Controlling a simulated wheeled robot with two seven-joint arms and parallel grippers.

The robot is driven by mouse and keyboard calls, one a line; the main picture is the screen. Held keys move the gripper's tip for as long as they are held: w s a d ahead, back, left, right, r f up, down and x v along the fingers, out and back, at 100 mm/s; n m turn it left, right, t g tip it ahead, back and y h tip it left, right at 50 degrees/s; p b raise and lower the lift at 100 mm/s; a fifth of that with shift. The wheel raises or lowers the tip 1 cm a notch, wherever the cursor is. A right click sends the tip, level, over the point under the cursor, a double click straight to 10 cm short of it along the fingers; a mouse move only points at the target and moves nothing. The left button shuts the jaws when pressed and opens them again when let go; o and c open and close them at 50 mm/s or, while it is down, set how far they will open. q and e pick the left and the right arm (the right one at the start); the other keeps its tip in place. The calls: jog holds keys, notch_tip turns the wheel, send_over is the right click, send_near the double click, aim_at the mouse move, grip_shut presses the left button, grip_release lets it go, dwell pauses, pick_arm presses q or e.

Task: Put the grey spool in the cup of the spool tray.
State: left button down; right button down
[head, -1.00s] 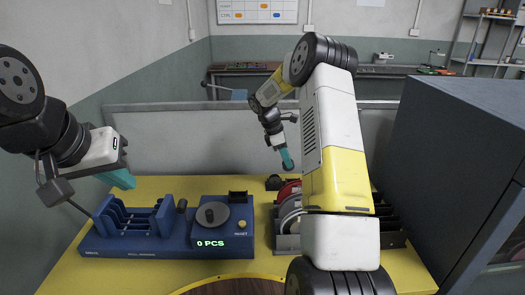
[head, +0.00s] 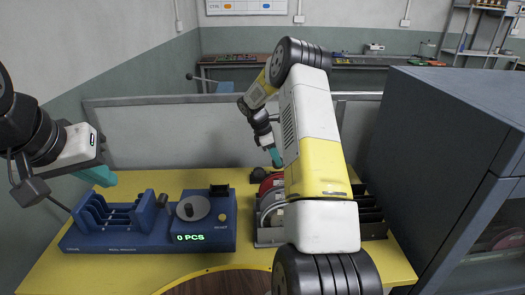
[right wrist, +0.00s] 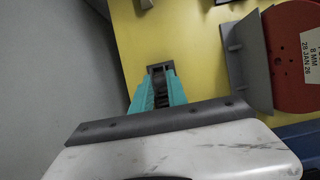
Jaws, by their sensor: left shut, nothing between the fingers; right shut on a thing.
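My right gripper (right wrist: 158,92) has teal fingers shut on a small dark grey piece (right wrist: 160,74); it looks like the grey spool, but I cannot be sure. In the head view my right gripper (head: 276,158) hangs at the back of the yellow table, near the rack of reels, with what it holds too small to see. My left gripper (head: 104,178) is shut and empty, above the back left of the blue counter unit. I cannot pick out the spool tray or its cup; my right arm hides part of the table.
A rack holds a red reel (head: 268,184), also in the right wrist view (right wrist: 292,45), and others. A large dark cabinet (head: 440,150) stands on the right.

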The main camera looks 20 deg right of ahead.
aim_at(276, 168)
jog(key=shift+f, duration=0.3)
jog(key=shift+f, duration=0.75)
jog(key=shift+f, duration=0.5)
jog(key=shift+f, duration=0.4)
jog(key=c, duration=1.2)
grip_release()
jog(key=shift+c, duration=0.2)
jog(key=shift+o, duration=0.3)
